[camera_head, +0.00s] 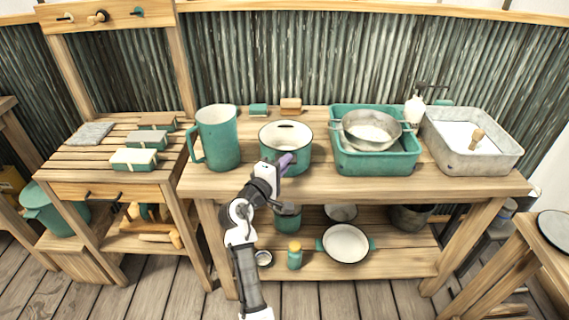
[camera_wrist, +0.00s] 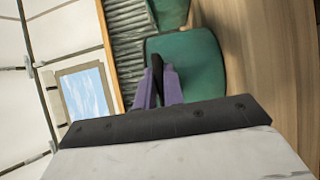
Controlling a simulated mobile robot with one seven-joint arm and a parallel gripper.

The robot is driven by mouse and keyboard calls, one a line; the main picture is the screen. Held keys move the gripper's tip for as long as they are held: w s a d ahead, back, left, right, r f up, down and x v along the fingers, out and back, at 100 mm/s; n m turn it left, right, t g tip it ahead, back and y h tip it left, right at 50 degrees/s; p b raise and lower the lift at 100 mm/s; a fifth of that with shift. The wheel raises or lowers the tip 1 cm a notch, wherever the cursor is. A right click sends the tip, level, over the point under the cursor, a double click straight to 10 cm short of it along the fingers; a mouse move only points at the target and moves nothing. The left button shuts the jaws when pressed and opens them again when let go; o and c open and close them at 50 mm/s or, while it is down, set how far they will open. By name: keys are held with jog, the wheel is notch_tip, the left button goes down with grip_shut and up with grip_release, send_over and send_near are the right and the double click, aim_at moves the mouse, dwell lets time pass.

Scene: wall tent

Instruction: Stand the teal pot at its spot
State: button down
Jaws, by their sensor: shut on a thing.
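The teal pot (camera_head: 300,158), with a dark rim and pale inside, is upright at the middle of the wooden bench top (camera_head: 328,190). My gripper (camera_head: 288,160) is at its near side, its purple fingers shut on the pot. In the wrist view the pot's teal wall (camera_wrist: 200,65) fills the middle beyond the fingers (camera_wrist: 158,88), and a dark narrow part, perhaps a handle, shows between them. I cannot tell whether the pot's base touches the bench, because my arm hides part of it. No marked spot can be made out.
A teal jug (camera_head: 217,140) stands close left of the pot. A teal basin (camera_head: 375,164) with a metal strainer (camera_head: 370,130) is to the right, then a grey sink tub (camera_head: 470,160). Small blocks (camera_head: 290,104) lie behind. A lower shelf (camera_head: 400,258) holds several pots.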

dwell(0.3)
jog(key=c, duration=1.4)
grip_release()
jog(key=shift+c, duration=0.2)
jog(key=shift+o, duration=0.9)
jog(key=shift+f, duration=0.1)
jog(key=o, duration=1.3)
jog(key=shift+c, duration=0.2)
jog(key=shift+s, duration=0.1)
jog(key=v, duration=0.9)
